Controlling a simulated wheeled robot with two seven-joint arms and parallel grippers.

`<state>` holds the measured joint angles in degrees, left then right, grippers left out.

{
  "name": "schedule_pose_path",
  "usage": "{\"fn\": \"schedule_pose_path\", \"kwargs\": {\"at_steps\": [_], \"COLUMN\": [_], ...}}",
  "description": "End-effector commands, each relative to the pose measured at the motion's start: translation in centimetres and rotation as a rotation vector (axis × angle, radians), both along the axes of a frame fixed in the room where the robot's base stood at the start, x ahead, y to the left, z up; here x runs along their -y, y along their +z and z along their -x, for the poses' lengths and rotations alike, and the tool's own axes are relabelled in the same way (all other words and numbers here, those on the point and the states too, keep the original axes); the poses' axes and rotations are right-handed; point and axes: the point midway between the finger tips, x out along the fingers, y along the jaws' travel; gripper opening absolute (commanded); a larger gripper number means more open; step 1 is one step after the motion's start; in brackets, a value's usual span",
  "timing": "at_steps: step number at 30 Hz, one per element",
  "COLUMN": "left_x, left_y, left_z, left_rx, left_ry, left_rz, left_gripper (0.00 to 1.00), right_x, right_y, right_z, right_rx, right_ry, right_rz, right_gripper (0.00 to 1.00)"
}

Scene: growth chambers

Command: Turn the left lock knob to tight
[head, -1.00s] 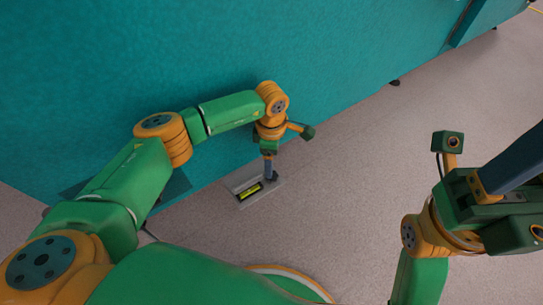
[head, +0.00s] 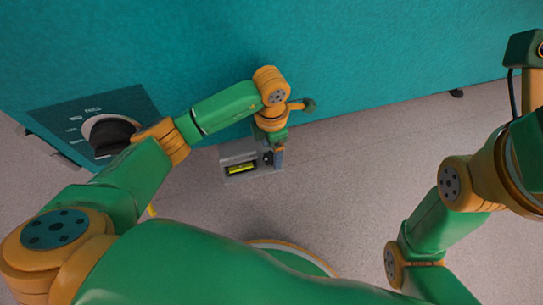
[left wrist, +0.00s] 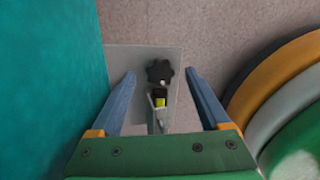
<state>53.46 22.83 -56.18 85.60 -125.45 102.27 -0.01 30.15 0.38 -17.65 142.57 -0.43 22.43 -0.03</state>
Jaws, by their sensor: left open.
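A black star-shaped knob (left wrist: 160,72) sits on a flat grey plate (left wrist: 138,60) in the left wrist view, roughly midway between my fingertips with gaps at both sides. My left gripper (left wrist: 160,80) is open, its two blue fingers either side of the knob and not visibly touching it. In the head view my left gripper (head: 279,156) points down at the right end of a grey block (head: 238,152) with a yellow-green window (head: 241,169). There the knob shows only as a small dark patch (head: 267,158). No tight marking is readable. My right gripper is out of view.
A teal cabinet wall (head: 350,60) runs close behind the block. A dark panel (head: 70,115) on it carries lettering and a black round recess or dial (head: 110,135) with a pale rim. Speckled grey floor (head: 360,150) lies clear to the right.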

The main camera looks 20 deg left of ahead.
Motion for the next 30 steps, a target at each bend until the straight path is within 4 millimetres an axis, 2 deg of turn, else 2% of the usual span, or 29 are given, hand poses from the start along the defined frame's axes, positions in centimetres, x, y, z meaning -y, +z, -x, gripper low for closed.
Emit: {"fn": "schedule_pose_path", "kwargs": {"at_steps": [1,3,11,18,20,30], "left_x": [0.01,0.0,-0.01,-0.01,-0.01,-0.03], "left_y": [-1.25,-1.65,-1.56,-1.56,-1.56,-1.53], "left_z": [0.0,-0.01,-0.02,-0.02,-0.02,-0.03], "left_rx": [-0.001,0.0,0.0,0.0,0.0,0.001], "left_ry": [0.0,-0.001,-0.001,-0.002,-0.002,-0.056], "left_rz": [0.001,0.0,0.0,0.0,0.0,-0.001], "left_gripper": [0.8,0.8,0.8,0.15,0.0,0.0], "right_x": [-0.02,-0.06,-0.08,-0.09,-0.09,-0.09], "right_y": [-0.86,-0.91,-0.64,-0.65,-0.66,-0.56], "right_z": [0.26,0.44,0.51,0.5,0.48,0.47], "right_rx": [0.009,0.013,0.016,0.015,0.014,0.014], "right_ry": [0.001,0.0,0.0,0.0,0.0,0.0], "right_rz": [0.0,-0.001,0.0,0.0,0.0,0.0], "right_gripper": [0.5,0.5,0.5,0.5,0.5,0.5]}}
